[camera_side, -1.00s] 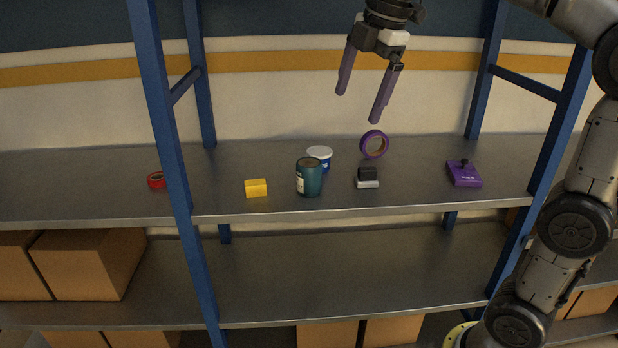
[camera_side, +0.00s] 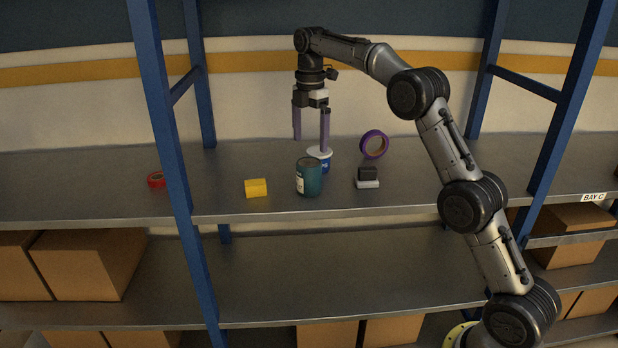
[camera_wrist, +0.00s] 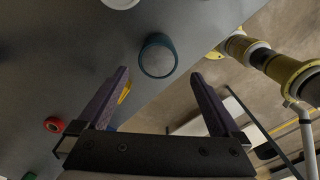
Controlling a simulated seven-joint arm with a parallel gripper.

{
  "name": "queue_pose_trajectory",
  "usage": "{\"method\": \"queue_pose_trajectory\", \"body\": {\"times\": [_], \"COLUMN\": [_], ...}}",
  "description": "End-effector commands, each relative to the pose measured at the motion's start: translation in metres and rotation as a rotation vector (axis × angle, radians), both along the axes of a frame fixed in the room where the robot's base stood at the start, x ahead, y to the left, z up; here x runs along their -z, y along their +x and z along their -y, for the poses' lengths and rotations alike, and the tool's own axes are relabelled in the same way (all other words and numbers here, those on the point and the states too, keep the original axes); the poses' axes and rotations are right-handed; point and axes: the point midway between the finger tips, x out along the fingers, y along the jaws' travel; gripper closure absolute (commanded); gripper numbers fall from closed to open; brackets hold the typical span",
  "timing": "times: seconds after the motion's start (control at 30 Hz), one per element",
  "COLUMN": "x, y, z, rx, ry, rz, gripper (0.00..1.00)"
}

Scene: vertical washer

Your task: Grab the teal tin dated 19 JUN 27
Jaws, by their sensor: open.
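The teal tin (camera_side: 309,178) stands upright on the upper shelf near its front edge; part of a pale label shows on its left side, and no date is legible. In the wrist view the tin (camera_wrist: 158,57) shows from above with a grey lid, ahead of the fingertips and between their lines. My gripper (camera_side: 311,141) is open and empty, pointing down above and just behind the tin, apart from it. In the wrist view my gripper (camera_wrist: 160,72) shows its two purple fingers spread wide.
A white-lidded blue tub (camera_side: 325,160) stands close behind the tin. A yellow block (camera_side: 256,188) is to the left, a black-and-white block (camera_side: 367,178) to the right, a purple tape roll (camera_side: 374,144) behind right. Red tape (camera_side: 156,180) lies by the blue post (camera_side: 172,150).

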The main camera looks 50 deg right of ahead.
Motion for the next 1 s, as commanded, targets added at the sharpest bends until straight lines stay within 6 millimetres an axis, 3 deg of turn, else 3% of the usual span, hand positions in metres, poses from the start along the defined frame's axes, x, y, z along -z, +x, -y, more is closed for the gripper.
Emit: {"method": "queue_pose_trajectory", "body": {"times": [0.3,0.57,0.8,1.0], "x": [0.055,0.073,0.106,0.12], "y": [-0.001,0.0,0.002,0.003], "z": [-0.001,-0.001,-0.001,-0.001], "rx": [0.0,0.0,-0.001,-0.001], "ry": [0.0,0.0,0.001,0.0], "rz": [-0.003,-0.002,-0.004,-0.001], "gripper": [0.0,0.0,0.0,0.0]}}
